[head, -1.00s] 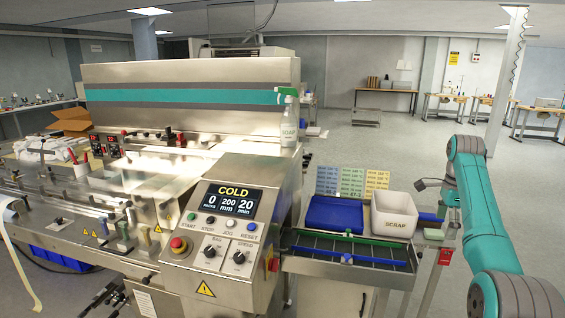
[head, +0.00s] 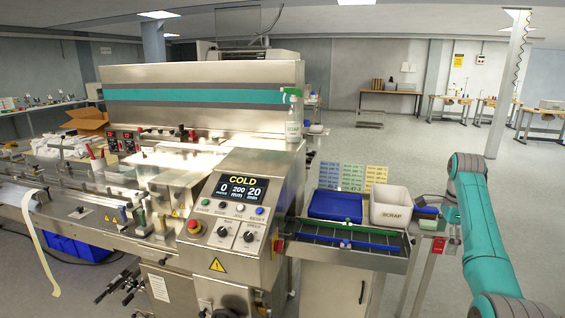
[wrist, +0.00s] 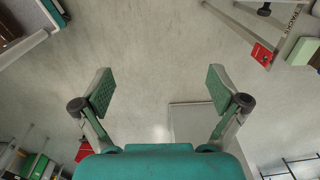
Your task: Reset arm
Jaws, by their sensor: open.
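My gripper (wrist: 160,92) is open and empty in the wrist view, its two green-padded fingers wide apart above bare grey floor. In the head view my teal arm stands at the right, beside the side table, and the fingers cannot be made out there. The flow wrapper (head: 203,70) fills the left and middle of the head view.
A white SCRAP bin (head: 390,212) and a blue tray (head: 335,206) stand on the side table, close to my arm. A spray bottle (head: 293,117) stands on the machine. Open floor (head: 400,150) lies behind. A red tag (wrist: 262,54) hangs at the upper right of the wrist view.

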